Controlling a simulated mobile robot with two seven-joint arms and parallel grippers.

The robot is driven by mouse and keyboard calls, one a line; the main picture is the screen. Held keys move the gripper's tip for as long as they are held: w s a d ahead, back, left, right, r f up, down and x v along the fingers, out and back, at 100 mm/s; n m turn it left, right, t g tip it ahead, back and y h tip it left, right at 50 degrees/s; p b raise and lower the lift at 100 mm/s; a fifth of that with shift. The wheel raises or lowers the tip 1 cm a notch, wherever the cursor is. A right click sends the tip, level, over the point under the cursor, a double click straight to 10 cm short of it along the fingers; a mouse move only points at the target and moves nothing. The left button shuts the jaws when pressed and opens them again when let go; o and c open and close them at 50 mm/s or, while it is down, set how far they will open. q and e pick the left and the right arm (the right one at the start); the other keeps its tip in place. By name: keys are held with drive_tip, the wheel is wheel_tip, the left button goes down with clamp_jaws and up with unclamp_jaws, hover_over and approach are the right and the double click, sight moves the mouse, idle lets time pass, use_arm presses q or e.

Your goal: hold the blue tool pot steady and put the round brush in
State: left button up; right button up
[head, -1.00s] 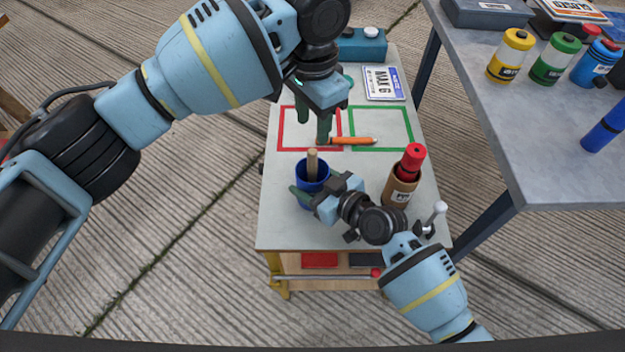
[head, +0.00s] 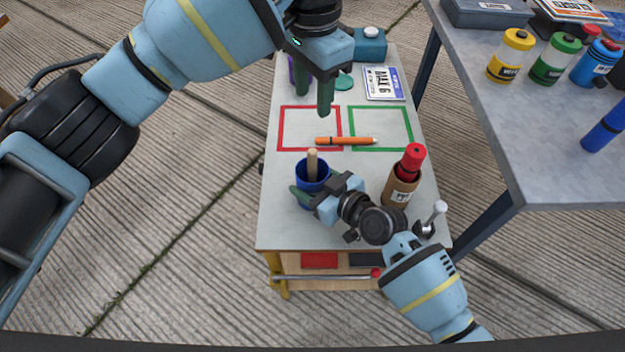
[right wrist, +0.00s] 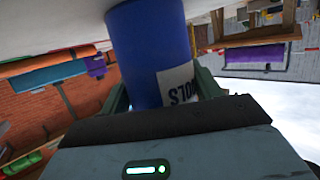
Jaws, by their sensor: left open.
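The blue tool pot (head: 309,196) stands upright near the left edge of the small table. A pale wooden handle (head: 312,162), which may be the round brush's, sticks up out of the pot; its lower end is hidden inside. My right gripper (head: 318,190) has its fingers around the pot's sides. In the right wrist view the pot (right wrist: 150,50), with part of a white label, sits between both fingers. My left gripper (head: 313,102) is open and empty, above the red outline and beyond the pot.
An orange marker (head: 345,141) lies across the red (head: 280,130) and green (head: 411,130) outlines. A brown holder (head: 399,190) with a red-capped bottle stands right of my right gripper. A number plate (head: 384,83) and teal box (head: 370,45) lie farther back. A grey table (head: 500,130) stands at right.

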drive_tip(key=o, duration=0.5)
drive_tip(key=v, duration=1.2)
